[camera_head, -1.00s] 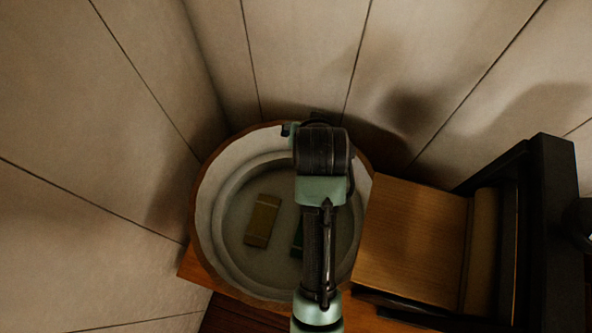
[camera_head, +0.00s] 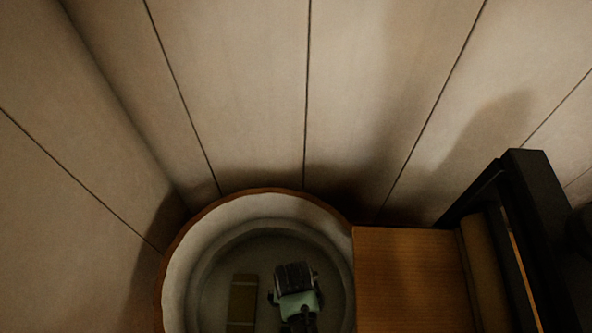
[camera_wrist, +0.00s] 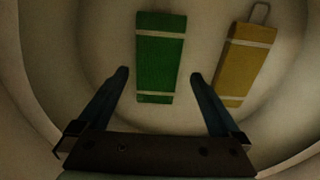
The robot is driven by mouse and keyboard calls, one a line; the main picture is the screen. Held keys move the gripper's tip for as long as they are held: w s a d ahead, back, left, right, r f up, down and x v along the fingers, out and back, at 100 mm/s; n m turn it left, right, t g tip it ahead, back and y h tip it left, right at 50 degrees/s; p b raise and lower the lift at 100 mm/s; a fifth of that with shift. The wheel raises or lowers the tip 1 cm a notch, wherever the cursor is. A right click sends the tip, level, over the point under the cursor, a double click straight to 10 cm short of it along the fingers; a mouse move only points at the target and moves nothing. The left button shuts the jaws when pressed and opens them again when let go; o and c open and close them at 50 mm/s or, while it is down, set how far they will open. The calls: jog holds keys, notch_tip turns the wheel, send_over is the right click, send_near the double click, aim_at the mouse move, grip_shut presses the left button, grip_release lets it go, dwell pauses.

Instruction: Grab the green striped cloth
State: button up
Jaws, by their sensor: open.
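The green striped cloth (camera_wrist: 161,56) is a folded green rectangle with pale bands near its ends. In the wrist view it lies on the floor of a round pale basin (camera_head: 192,250). My gripper (camera_wrist: 159,74) is open, with its two fingers apart on either side of the cloth's near end. The cloth is between the fingertips in the picture; I cannot tell how far below them it is. In the head view my wrist hides the cloth.
A yellow-brown cloth (camera_wrist: 242,62) with pale bands lies right of the green one in the wrist view; it also shows in the head view (camera_head: 242,300). The basin's curved wall surrounds both. A wooden block (camera_head: 405,275) stands right of the basin, and plank walls (camera_head: 255,90) rise behind.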

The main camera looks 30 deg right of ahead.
notch_tip(320, 180, down, 5)
jog(key=shift+d+r+b, duration=0.1)
jog(key=shift+d+b, duration=0.05)
jog(key=shift+b, duration=0.25)
jog(key=shift+c, duration=0.2)
jog(key=c, duration=1.2)
